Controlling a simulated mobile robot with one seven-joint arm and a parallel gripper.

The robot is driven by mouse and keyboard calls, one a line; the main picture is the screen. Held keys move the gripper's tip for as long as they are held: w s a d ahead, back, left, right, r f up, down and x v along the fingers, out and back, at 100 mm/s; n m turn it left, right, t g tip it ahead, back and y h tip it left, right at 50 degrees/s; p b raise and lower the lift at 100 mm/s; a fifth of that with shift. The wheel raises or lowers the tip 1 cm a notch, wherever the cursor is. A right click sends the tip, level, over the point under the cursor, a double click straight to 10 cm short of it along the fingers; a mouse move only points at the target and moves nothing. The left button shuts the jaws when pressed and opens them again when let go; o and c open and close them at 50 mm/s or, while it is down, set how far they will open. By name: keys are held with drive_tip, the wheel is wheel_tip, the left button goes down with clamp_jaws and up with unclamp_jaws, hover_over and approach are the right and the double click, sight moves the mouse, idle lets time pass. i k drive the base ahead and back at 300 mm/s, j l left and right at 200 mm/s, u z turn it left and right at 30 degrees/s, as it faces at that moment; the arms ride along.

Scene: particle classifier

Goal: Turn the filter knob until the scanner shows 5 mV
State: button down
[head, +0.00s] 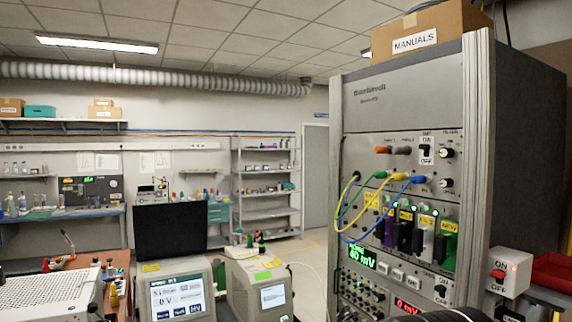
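A tall grey instrument rack (400,97) fills the right side of the head view. Its green display (361,256) seems to read 80 mV, though the first digit is hard to make out. A red display (407,306) at the bottom edge seems to read 0 mV and is partly cut off. Two black knobs, an upper knob (446,152) and a lower knob (446,184), sit on the rack's upper right panel. Smaller knobs sit below the green display. I cannot read which knob is the filter knob or which display is the scanner's.
Yellow, green and blue cables (362,226) loop across the rack's front. A white ON/OFF switch box (508,273) is at its right. A manuals box (430,29) sits on top. Left stand a screened instrument (175,270) and a bench (90,264). Some floor shows behind.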

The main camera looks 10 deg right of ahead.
sight(444, 152)
drive_tip(key=z, duration=1)
